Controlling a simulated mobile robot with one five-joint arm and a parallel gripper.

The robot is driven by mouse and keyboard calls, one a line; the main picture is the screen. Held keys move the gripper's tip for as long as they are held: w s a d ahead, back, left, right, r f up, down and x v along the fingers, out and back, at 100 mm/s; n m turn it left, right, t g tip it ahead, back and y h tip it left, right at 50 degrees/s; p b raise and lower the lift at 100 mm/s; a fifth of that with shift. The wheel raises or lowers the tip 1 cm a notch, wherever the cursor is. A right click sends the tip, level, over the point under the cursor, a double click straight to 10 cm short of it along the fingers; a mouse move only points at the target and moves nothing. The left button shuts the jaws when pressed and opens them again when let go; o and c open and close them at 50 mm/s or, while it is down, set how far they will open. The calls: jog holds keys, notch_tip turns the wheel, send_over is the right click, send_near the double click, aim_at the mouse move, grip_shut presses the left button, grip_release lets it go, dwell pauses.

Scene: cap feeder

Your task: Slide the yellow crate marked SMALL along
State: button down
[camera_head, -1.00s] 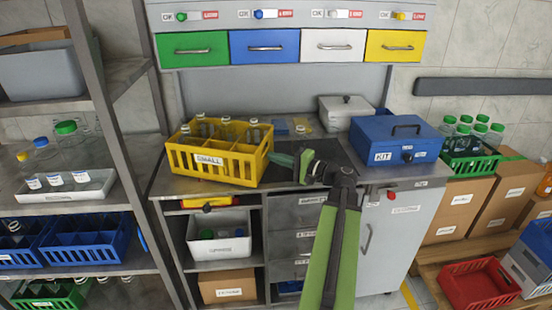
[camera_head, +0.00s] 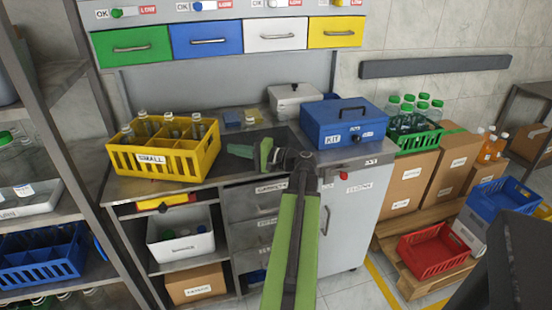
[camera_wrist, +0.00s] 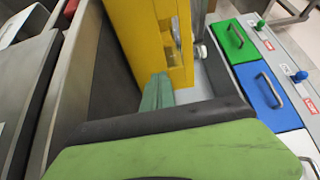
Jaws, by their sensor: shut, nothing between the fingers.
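The yellow crate marked SMALL (camera_head: 165,160) stands upright on the left part of the grey workbench top (camera_head: 120,190) in the head view. Several clear bottles stand in its compartments. My gripper (camera_head: 230,151) is at the crate's right side, low over the bench, with its fingers pointing left. The fingers are shut and empty. In the head view a narrow gap seems to show between fingertips and crate. In the wrist view the green fingers (camera_wrist: 158,77) end close to the yellow crate wall (camera_wrist: 150,35); I cannot tell whether they touch it.
A blue KIT box (camera_head: 343,125) and a grey lidded box (camera_head: 294,99) stand on the bench to the right. A dark mat (camera_head: 268,138) lies behind my gripper. A metal shelf post (camera_head: 60,130) rises left of the bench. Coloured drawers (camera_head: 205,40) hang above.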

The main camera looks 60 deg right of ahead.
jog(key=s+d, duration=0.3)
jog(key=s, duration=1.5)
jog(key=shift+s, duration=0.2)
